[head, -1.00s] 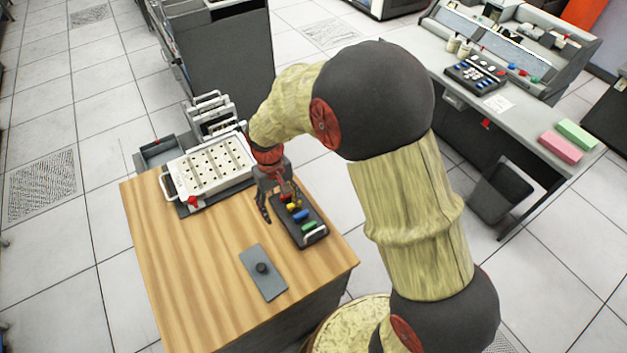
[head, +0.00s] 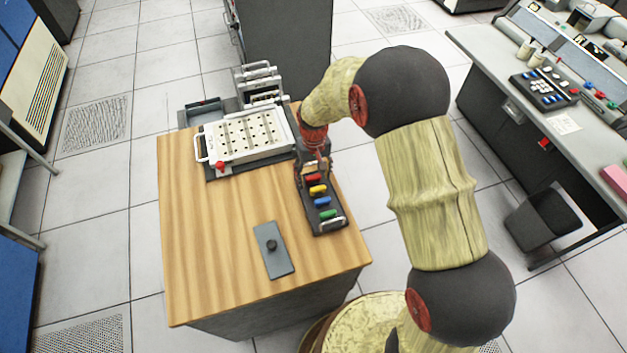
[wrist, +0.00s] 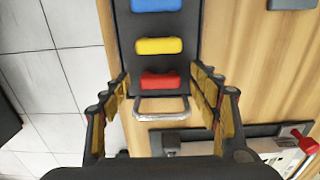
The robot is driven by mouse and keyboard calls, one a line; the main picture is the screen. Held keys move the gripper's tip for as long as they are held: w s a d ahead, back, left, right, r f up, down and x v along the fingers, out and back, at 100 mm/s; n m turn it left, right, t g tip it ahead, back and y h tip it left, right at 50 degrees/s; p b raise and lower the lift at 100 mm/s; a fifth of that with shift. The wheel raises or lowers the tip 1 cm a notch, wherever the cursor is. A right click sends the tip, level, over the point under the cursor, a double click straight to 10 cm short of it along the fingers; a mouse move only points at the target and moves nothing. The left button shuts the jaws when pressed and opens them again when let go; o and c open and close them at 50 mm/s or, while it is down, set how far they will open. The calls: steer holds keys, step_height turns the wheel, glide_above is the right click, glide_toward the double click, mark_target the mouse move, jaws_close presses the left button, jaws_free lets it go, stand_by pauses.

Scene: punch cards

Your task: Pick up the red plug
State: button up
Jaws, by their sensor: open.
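The red plug (head: 313,178) sits at the far end of a dark tray (head: 332,232), in a row with yellow, blue and green plugs. In the wrist view the red plug (wrist: 160,81) lies between my finger tips, just beyond the tray's metal handle. My gripper (wrist: 163,90) is open, with one finger on each side of the tray's end. Nothing is held. In the head view my gripper (head: 312,180) is over the far end of the tray, and its fingers are partly hidden by the arm.
The yellow plug (wrist: 159,46) is next to the red one, with the blue plug (head: 322,202) and green plug (head: 328,215) further along. A white perforated board (head: 248,135) stands at the table's back. A grey plate with a black knob (head: 273,262) lies on the wooden table (head: 215,240).

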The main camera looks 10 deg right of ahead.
steer(key=shift+f, duration=0.5)
steer(key=shift+c, duration=0.8)
steer(key=c, duration=0.7)
steer(key=shift+c, duration=0.8)
steer(key=shift+r, duration=0.1)
